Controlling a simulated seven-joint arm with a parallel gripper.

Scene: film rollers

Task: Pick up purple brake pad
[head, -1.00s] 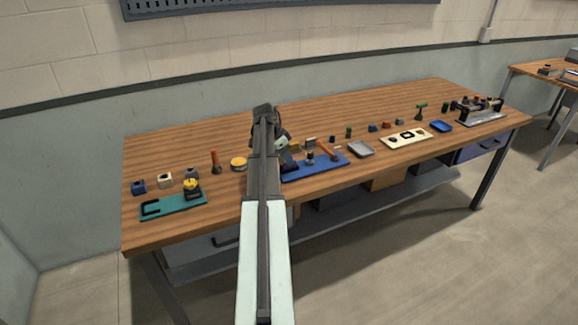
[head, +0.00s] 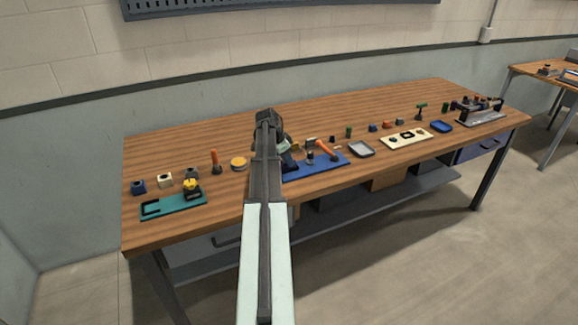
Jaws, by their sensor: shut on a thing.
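My arm reaches over the wooden workbench (head: 210,137) from the front. I cannot pick out a purple brake pad anywhere in the view. My arm and wrist cover part of the bench there.
A teal tray (head: 162,208) with a yellow-topped part stands at left, several small blocks behind it. An orange-handled tool (head: 325,149) lies by the blue tray. A grey dish (head: 361,150), cream plate (head: 405,138) and blue dish (head: 442,126) stand to the right. The bench's back strip is clear.

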